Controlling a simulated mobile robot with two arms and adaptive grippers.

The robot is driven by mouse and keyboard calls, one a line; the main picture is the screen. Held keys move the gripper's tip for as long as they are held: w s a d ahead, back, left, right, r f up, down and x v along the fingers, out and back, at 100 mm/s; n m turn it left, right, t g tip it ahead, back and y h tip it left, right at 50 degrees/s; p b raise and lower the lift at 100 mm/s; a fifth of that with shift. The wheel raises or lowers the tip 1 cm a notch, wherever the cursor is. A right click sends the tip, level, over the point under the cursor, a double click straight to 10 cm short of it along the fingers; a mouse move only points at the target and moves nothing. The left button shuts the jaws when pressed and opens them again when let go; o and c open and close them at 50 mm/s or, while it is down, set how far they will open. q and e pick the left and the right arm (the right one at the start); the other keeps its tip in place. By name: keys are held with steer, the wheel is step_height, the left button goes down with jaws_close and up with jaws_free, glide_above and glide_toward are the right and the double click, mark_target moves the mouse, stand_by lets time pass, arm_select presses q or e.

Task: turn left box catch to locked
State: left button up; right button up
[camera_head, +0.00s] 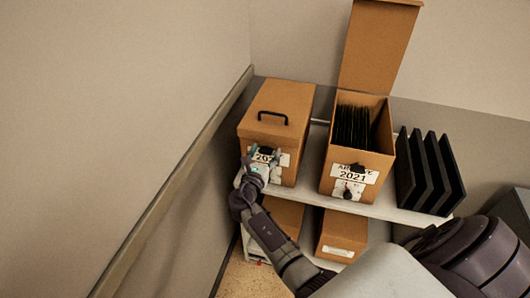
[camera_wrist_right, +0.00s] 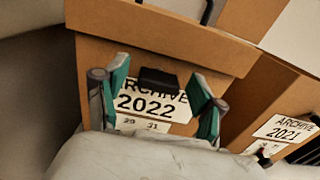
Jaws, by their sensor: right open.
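The left box (camera_head: 275,103) is a closed brown carton with a black lid handle (camera_head: 272,117) and an "ARCHIVE 2022" label. In the right wrist view its front (camera_wrist_right: 225,55) faces me, with a black catch (camera_wrist_right: 158,79) at the label's top edge. My right gripper (camera_head: 262,158) is at the box front, with its teal fingers apart. In the right wrist view the right gripper (camera_wrist_right: 161,88) has one finger on either side of the catch, with visible gaps. The catch's lower part and the dial below are partly hidden by the gripper. My left gripper is not in view.
The open "ARCHIVE 2021" box (camera_head: 325,175) stands to the right, lid raised, full of dark files. Black upright folders (camera_head: 432,172) stand further right on the shelf (camera_head: 385,207). Another brown box (camera_head: 343,232) sits below. A wall with a rail (camera_head: 165,190) borders the left.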

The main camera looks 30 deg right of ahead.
steer(key=shift+c, duration=0.4)
steer(key=c, duration=1.1)
steer(key=shift+o, duration=0.2)
